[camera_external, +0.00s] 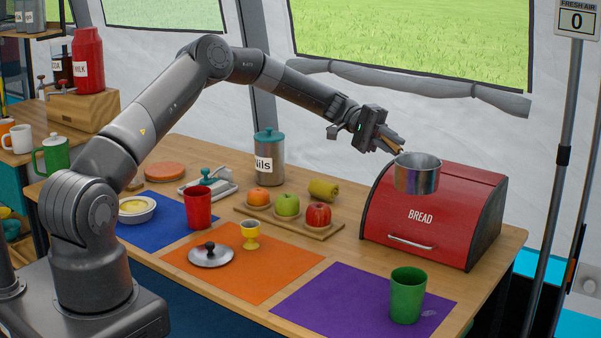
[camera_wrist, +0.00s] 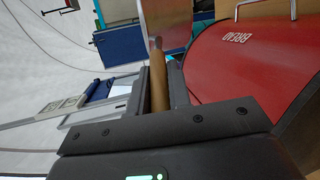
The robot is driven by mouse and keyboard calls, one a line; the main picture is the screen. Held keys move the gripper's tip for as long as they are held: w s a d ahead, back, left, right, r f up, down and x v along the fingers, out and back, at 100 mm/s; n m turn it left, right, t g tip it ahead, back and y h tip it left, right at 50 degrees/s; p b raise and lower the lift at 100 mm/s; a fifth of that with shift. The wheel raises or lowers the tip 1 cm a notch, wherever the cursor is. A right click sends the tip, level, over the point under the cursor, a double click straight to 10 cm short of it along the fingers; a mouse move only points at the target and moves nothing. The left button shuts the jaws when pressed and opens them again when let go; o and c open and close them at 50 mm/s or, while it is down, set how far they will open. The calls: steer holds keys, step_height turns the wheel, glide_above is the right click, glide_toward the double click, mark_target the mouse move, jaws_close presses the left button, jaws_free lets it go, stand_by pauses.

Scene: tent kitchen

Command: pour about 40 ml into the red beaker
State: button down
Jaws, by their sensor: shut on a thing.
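The red beaker (camera_external: 199,207) stands upright on the blue mat (camera_external: 164,237) at the left of the table. A small metal pan (camera_external: 416,176) hangs in the air in front of the red bread bin, far to the right of the beaker. It looks about level, and its contents cannot be made out. My gripper (camera_external: 391,143) is shut on the pan's wooden handle, which shows between the fingers in the wrist view (camera_wrist: 158,90).
The bread bin (camera_external: 436,219) is close behind the pan. A green beaker (camera_external: 407,295) stands on the purple mat (camera_external: 340,300). An egg cup (camera_external: 250,235), a metal lid (camera_external: 211,256) and a fruit board (camera_external: 290,222) lie between pan and red beaker. A tall canister (camera_external: 269,160) stands behind.

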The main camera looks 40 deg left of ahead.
steer(key=w+a+n+t, duration=0.2)
steer(key=a+t, duration=0.1)
steer(key=a, duration=1.4)
steer(key=s+a+n+t, duration=0.2)
steer(key=s+a, duration=0.2)
steer(key=a, duration=0.9)
steer(key=s+a+n+t, duration=0.15)
steer(key=s+a, duration=0.35)
steer(key=a, duration=0.7)
steer(key=s+a+n+t, duration=0.15)
steer(key=s+a, duration=0.25)
steer(key=a, duration=0.9)
step_height(320, 180, down, 12)
steer(key=shift+d+f+m+t, duration=0.2)
steer(key=shift+d+m+t, duration=0.1)
steer(key=shift+t, duration=0.1)
steer(key=shift+s, duration=0.15)
steer(key=s+r+m+t+h, duration=0.2)
steer(key=s+r+m, duration=0.4)
steer(key=s+m, duration=0.2)
steer(key=shift+s+r+h, duration=0.3)
